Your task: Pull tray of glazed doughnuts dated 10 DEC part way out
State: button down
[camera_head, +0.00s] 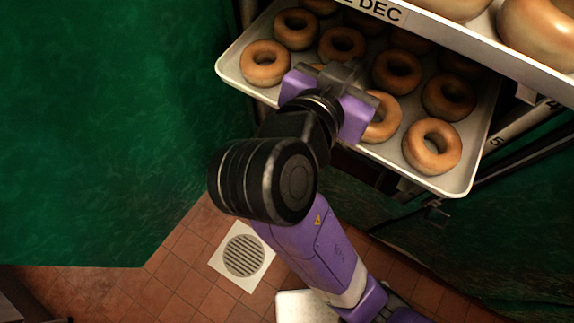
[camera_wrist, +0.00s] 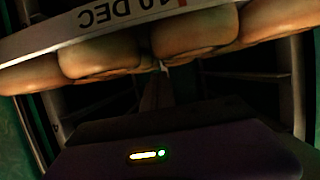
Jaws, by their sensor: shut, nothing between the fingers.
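A pale metal tray (camera_head: 250,88) of glazed ring doughnuts (camera_head: 432,146) sticks out of the rack, beyond the tray above it. Its front label is not visible in the head view. My gripper (camera_head: 345,74) is shut and empty, and shows over this tray's front part among the doughnuts; whether it touches the tray I cannot tell. In the wrist view, a label reading 10 DEC (camera_wrist: 110,14) shows upside down on a pale tray edge (camera_wrist: 45,42), with doughnuts (camera_wrist: 100,58) beside it. My fingertips are dark and unclear there.
An upper tray (camera_head: 480,45) with a label ending in "2 DEC" and large doughnuts (camera_head: 540,30) hangs over the back right. Rack rails (camera_head: 515,130) run at the right. A green wall (camera_head: 110,120) stands left. A tiled floor with a drain (camera_head: 243,256) lies below.

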jog(key=s+a, duration=1.1)
jog(key=s, duration=0.4)
jog(key=shift+p, duration=0.45)
jog(key=shift+s, duration=0.1)
